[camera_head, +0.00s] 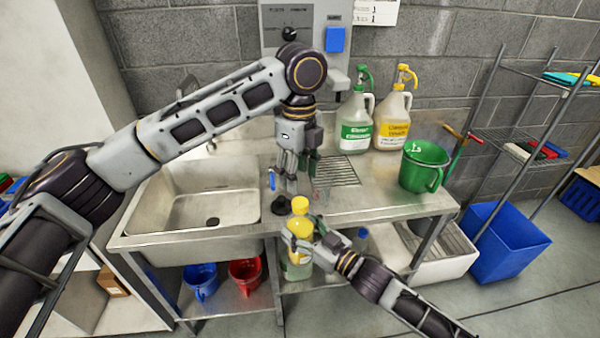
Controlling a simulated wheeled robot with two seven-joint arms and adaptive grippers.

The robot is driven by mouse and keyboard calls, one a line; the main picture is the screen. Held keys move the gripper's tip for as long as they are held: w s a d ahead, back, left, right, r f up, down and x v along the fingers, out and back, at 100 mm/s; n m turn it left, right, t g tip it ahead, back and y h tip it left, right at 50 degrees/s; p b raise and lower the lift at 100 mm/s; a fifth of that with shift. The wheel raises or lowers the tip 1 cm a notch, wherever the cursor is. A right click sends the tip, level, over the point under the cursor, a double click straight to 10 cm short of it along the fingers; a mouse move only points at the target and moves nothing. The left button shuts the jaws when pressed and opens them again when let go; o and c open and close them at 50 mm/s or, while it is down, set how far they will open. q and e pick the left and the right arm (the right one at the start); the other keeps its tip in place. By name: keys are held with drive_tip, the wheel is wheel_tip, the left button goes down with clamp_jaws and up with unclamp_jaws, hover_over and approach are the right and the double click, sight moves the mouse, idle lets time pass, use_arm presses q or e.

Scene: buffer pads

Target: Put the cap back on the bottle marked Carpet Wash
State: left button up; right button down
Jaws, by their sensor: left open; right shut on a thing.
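A clear bottle (301,229) with a yellow band and a yellow top is in front of the counter's front edge, roughly upright. Its label is too small to read, so I cannot confirm Carpet Wash. I cannot tell whether the yellow top is a cap or part of the bottle. My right gripper (297,243) is shut around the bottle's side. My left gripper (291,187) is open, pointing down over the counter behind the bottle, with nothing visible between its fingers. A small black round object (281,206) lies at the counter's front edge; I cannot tell what it is.
The steel counter (385,196) has a sink (185,205) on the left. Green-labelled (356,130) and yellow-labelled (391,128) jugs stand at the back. A green bucket (424,168) is at the right.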

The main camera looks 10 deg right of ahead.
sight(300, 202)
use_arm(q)
drive_tip(key=n, duration=0.4)
drive_tip(key=shift+s+d+n, duration=0.1)
drive_tip(key=shift+n, duration=0.3)
drive_tip(key=n, duration=0.9)
drive_tip(key=shift+d, duration=0.1)
drive_tip(key=shift+n, duration=2.3)
drive_tip(key=shift+f, duration=0.1)
drive_tip(key=shift+f, duration=3.9)
drive_tip(key=shift+s, duration=0.1)
